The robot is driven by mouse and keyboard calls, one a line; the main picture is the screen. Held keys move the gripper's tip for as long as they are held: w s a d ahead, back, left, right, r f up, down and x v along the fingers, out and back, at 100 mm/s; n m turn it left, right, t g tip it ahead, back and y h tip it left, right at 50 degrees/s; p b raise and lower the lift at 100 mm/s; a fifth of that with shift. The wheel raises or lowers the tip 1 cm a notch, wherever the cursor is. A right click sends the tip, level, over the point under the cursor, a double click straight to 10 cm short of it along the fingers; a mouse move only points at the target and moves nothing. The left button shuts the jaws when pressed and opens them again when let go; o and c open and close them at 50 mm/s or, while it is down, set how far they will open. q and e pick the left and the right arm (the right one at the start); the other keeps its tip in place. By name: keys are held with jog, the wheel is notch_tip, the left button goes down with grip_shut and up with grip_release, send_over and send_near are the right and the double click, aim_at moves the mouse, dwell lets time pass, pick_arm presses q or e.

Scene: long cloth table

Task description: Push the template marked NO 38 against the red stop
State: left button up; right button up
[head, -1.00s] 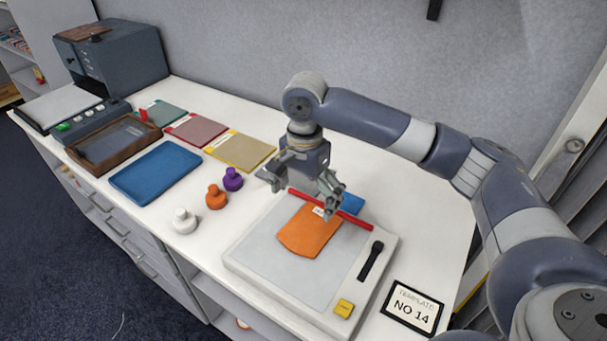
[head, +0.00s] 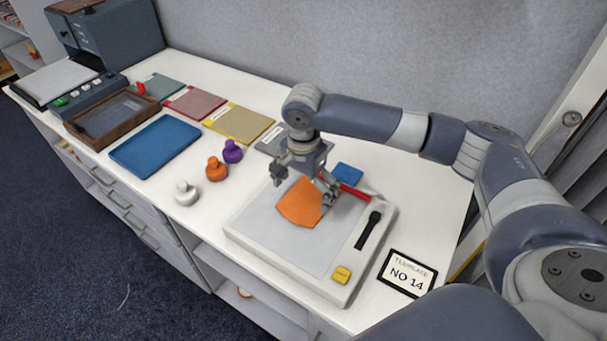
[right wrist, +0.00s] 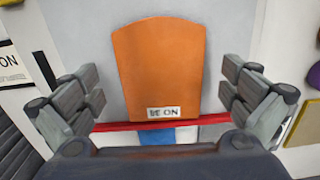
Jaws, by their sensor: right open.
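The orange template (head: 300,203) lies flat on the pale board (head: 255,238). In the right wrist view the orange template (right wrist: 158,65) has a white label, upside down, that seems to read NO 38. Its label end is close to the red stop (head: 352,190), a thin bar. In the right wrist view the red stop (right wrist: 110,126) runs along that end; I cannot tell whether they touch. My right gripper (head: 306,184) is open above the template's label end, its fingers (right wrist: 162,92) apart on either side. It hides part of the stop. My left gripper is out of view.
A blue piece (head: 347,174) lies beyond the stop. A black-handled tool (head: 368,230) and yellow block (head: 341,275) sit on the board's right side. A sign reading NO 14 (head: 406,272) lies right. White (head: 185,193), orange (head: 215,168) and purple (head: 232,151) knobs stand left.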

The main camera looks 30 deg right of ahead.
aim_at(305, 206)
jog(key=shift+f, duration=1.5)
jog(key=c, duration=1.2)
jog(key=shift+s, duration=0.35)
grip_shut()
jog(key=shift+w, duration=0.1)
jog(key=shift+f, duration=0.1)
